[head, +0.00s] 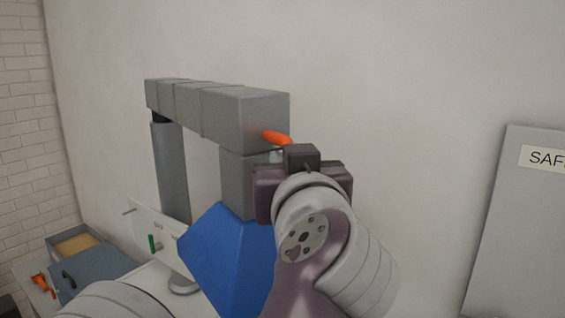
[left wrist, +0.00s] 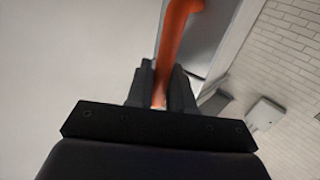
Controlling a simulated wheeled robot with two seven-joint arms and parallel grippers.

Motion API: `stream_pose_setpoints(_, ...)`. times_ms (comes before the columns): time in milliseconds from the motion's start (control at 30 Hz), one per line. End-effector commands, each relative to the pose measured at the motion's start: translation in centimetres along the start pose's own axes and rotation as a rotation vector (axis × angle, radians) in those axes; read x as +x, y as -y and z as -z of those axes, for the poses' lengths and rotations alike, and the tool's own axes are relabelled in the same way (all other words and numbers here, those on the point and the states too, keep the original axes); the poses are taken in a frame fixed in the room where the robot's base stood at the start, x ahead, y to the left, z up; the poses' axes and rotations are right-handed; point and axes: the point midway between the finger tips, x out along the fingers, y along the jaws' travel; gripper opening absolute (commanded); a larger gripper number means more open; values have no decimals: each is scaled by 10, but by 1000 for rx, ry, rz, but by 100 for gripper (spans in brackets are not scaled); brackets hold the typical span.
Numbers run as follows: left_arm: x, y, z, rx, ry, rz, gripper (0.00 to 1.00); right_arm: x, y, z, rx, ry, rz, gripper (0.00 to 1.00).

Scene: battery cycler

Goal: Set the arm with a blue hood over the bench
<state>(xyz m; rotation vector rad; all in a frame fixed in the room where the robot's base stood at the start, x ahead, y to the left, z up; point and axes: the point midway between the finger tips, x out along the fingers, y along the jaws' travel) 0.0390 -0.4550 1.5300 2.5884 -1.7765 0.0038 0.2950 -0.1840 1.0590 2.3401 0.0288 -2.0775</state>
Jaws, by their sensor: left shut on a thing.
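The extraction arm (head: 205,105) is a grey segmented boom on a round grey post (head: 170,170). A short grey section hangs from its right end, with the blue hood (head: 225,258) below it. My left gripper (head: 280,153) is at the boom's right end, shut on an orange handle (head: 276,137). The left wrist view shows the orange handle (left wrist: 176,40) between the dark fingers (left wrist: 160,88). The white bench (head: 155,280) is partly hidden by the hood and my arm. My right gripper is not in view.
A white panel (head: 145,225) with a green handle (head: 152,243) stands behind the hood. A blue-grey box (head: 100,270) and an orange item (head: 40,284) lie at lower left. A grey safety board (head: 520,220) is on the right wall.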

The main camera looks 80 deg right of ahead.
Motion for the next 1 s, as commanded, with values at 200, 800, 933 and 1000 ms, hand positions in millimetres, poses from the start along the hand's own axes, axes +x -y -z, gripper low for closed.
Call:
stream_pose_setpoints(200,1,-1,-3,2,5,-1,38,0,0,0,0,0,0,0)
stream_pose_setpoints(800,-7,21,-7,-1,3,1,38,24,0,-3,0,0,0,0)
stream_pose_setpoints(933,-18,56,-9,0,4,5,38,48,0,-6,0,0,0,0)
stream_pose_setpoints(1000,-22,82,-7,4,8,10,38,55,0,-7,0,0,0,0)
